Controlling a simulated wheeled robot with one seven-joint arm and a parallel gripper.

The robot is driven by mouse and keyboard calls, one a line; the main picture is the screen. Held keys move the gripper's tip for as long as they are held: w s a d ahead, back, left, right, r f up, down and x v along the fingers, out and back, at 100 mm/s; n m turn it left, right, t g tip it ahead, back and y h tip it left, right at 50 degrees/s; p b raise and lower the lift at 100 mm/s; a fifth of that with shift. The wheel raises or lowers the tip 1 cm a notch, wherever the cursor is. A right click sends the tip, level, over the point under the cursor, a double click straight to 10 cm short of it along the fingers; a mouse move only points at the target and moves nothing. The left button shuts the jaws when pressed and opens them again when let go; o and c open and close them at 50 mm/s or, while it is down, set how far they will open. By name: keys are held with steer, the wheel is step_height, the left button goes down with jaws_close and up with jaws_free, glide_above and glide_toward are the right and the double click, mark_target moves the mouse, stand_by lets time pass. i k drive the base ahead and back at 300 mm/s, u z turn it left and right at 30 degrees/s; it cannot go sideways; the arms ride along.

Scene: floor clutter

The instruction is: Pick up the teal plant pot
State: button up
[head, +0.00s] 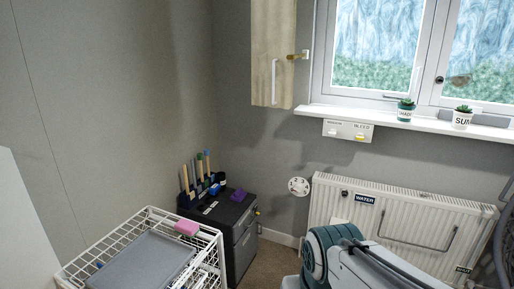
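The teal plant pot (405,116) stands upright on the white windowsill, left of a white pot. It is small, has a pale label band and holds a green plant. The white pot (461,121) is marked "SUN" and also holds a green plant. A teal and white link of my arm shows at the bottom right, well below the sill. My gripper is not in view, so I cannot see whether it holds anything.
The windowsill (340,110) runs under the closed window, with a labelled box (348,131) below it. A wooden wall cabinet (270,50) hangs left of the window. A radiator (400,215), dark cabinet (240,240) and white wire rack (85,262) stand below. The sill left of the pot is clear.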

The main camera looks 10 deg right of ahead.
mark_target(406, 108)
steer(key=z, duration=0.45)
steer(key=i, duration=1.65)
steer(key=z, duration=0.55)
